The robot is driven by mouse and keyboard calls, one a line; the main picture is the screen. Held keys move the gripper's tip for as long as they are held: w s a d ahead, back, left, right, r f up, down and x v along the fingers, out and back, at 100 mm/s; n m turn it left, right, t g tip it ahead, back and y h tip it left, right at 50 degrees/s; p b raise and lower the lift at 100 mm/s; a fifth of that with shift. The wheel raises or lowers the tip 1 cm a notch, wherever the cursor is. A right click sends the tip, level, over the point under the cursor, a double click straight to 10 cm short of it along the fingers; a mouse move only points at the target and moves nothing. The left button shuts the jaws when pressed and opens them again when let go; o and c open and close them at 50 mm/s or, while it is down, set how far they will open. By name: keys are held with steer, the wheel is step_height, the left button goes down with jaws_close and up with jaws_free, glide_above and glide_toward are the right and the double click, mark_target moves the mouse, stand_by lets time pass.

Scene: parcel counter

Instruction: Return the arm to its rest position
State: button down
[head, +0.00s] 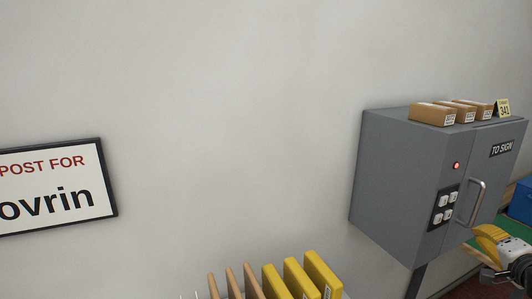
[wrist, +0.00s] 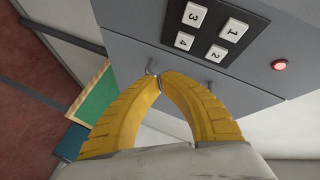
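My gripper (wrist: 158,80) shows in the wrist view with its two yellow fingers curved together, their tips meeting. Nothing shows between them but grey cabinet surface. In the head view my gripper (head: 478,230) is at the lower right edge, just below the door handle and in front of the cabinet. In the wrist view the fingers cover most of the handle.
The cabinet has a keypad (head: 445,203) and a lit red lamp (head: 456,165). Yellow folders (head: 322,275) stand below centre. A blue bin (head: 522,203) is at right. The wall at centre is clear.

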steer(key=a+n+g+y, duration=0.35)
steer(key=a+n, duration=0.35)
steer(key=a, duration=1.5)
steer(key=s+a+f+n+g, duration=0.2)
steer(key=s+a+f+n, duration=0.1)
steer(key=s+a, duration=0.4)
steer(key=s+a+f+n+g, duration=0.2)
steer(key=s+a+f+n, duration=0.1)
steer(key=s+a, duration=0.4)
steer(key=s+n, duration=0.1)
steer(key=s, duration=0.2)
steer(key=shift+s+n+g, duration=0.3)
steer(key=shift+s+g, duration=0.05)
steer(key=shift+r, duration=0.1)
